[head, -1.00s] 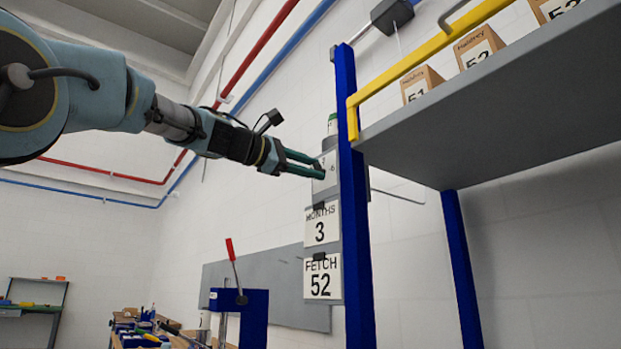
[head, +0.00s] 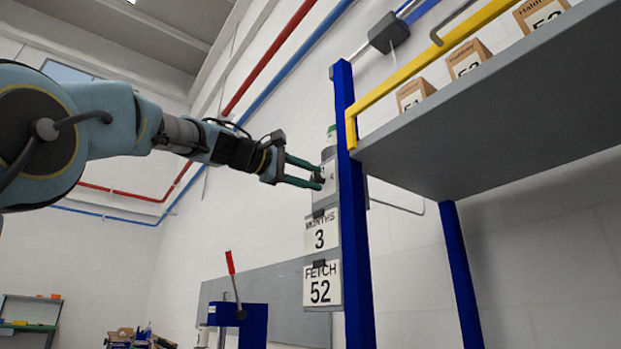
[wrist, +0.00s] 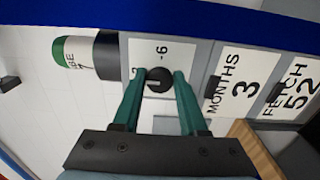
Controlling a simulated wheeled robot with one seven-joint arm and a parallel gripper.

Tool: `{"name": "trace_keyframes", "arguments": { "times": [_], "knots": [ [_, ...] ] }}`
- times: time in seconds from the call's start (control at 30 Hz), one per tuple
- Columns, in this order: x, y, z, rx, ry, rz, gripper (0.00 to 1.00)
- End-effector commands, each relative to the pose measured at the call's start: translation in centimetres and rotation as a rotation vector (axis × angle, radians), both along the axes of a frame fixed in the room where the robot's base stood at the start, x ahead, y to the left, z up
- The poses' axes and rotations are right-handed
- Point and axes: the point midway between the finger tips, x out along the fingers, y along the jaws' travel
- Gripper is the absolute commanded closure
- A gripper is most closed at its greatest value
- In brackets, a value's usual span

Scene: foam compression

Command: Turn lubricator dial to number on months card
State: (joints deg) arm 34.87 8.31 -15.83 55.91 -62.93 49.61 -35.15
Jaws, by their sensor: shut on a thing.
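The months card (head: 321,232) reads 3 and hangs on the wall panel; it also shows sideways in the wrist view (wrist: 233,82). The lubricator dial is a round black knob (wrist: 158,79) with a pale pointer mark, on a light plate (wrist: 185,52) with printed numbers. A 6 is readable above the knob; other numbers are partly hidden by my fingers. My gripper (head: 318,178) reaches in from the left, and its two green fingers are shut on the knob, one on each side. The lubricator body with a green band (wrist: 75,55) sits beside the plate.
A card reading FETCH 52 (head: 322,283) hangs below the months card. A blue post (head: 356,250) and a grey shelf (head: 480,115) with numbered boxes (head: 470,60) stand close on the right. A red-handled press (head: 238,310) is below.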

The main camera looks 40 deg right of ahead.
Motion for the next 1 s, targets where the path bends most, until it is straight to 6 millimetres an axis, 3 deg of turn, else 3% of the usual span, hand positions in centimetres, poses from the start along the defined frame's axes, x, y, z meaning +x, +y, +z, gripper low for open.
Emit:
{"name": "trace_keyframes", "arguments": {
  "times": [0.23,0.27,0.5,0.8,1.0],
  "knots": [
    [-0.1,0.0,-0.1,0.002,0.001,-0.002,1.0],
    [-0.1,0.0,-0.1,0.002,0.001,-0.002,0.57],
    [0.0,0.0,-0.1,0.001,0.001,-0.001,0.3],
    [0.0,0.2,-0.1,0.0,0.001,0.0,0.3],
    [0.2,2.9,-0.3,0.0,-0.001,0.004,0.3]
  ]
}}
